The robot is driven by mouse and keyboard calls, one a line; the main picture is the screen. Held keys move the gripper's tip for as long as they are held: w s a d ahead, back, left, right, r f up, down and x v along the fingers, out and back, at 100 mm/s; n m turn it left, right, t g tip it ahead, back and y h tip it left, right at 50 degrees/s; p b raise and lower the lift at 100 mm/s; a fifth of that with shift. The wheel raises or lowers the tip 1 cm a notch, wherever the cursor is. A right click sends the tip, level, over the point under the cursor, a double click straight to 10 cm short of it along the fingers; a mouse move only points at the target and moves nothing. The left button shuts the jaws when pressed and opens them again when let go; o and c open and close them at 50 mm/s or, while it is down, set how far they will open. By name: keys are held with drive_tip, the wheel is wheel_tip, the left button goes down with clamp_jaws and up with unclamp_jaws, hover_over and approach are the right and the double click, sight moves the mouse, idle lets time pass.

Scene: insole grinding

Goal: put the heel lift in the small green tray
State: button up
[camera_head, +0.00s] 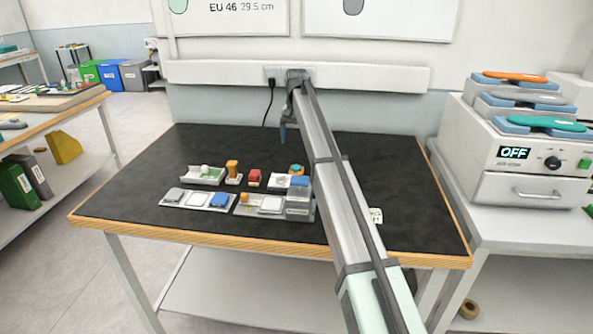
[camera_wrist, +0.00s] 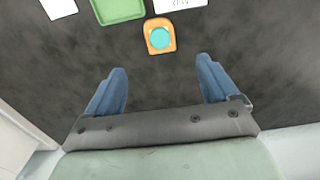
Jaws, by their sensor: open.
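An orange piece with a teal round centre, which I take for the heel lift (camera_wrist: 159,37), lies on the dark mat in the wrist view. The tray seems hidden behind my arm in the head view. My gripper (camera_wrist: 162,75) is open and empty, its blue fingers wide apart and short of the orange piece. In the head view it hangs over the table's back part (camera_head: 283,134).
A white card with writing (camera_wrist: 181,4) lies right of the orange piece; another white card (camera_wrist: 59,8) lies far left. The back-left mat is clear.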

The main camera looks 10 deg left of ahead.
sight(296, 167)
drive_tip(key=f, duration=1.2)
drive_tip(key=shift+s+f, duration=0.2)
drive_tip(key=shift+s, duration=0.05)
drive_tip(key=c, duration=1.2)
drive_tip(key=shift+r, duration=0.15)
